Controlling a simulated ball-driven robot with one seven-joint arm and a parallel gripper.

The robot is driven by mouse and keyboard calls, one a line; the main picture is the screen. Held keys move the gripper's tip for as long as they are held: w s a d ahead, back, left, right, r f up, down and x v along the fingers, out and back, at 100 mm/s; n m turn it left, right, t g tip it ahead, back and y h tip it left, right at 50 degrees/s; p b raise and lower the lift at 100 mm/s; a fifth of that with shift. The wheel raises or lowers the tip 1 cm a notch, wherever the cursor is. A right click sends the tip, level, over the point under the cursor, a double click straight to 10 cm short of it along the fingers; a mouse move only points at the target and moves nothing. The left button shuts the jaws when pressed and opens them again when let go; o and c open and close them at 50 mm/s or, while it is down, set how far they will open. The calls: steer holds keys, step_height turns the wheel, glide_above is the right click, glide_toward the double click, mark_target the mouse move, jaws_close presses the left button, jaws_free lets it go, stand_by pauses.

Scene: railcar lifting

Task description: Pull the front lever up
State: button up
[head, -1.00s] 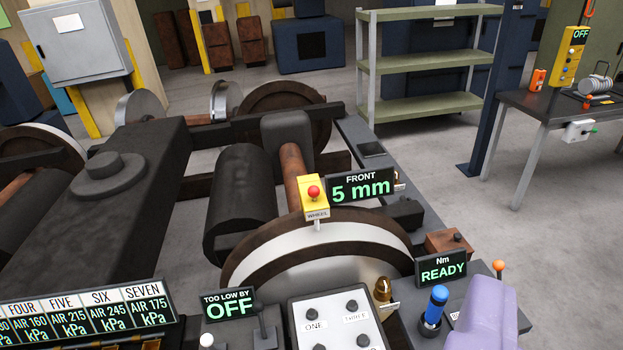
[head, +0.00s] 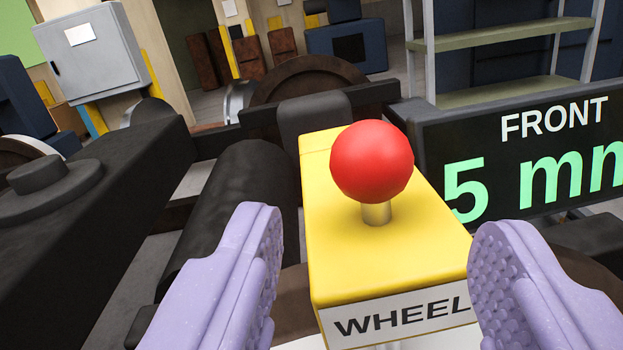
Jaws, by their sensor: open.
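A red ball knob (head: 371,161) stands upright on a short metal stem on top of a yellow box (head: 385,255) labelled "WHEEL". A dark display (head: 540,150) headed "FRONT" and reading 5 mm is just right of the knob; its right end is cut off. My gripper (head: 374,228) is open and empty, with its lilac ridged fingers wide apart. One finger shows on the left of the yellow box and one on the right. The knob lies between the fingers in the picture and appears beyond their tips; contact with it is not visible.
The dark bogie frame (head: 95,215) and a black cylinder (head: 235,205) fill the left. A brown wheel (head: 325,75) lies behind the knob. A grey cabinet (head: 92,50) and a green shelf rack (head: 510,42) stand in the background.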

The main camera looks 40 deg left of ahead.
mark_target(372, 185)
steer(key=b+x, duration=0.1)
steer(key=x, duration=0.6)
steer(key=shift+w+b, duration=0.15)
steer(key=shift+b, duration=0.2)
steer(key=shift+r, duration=0.1)
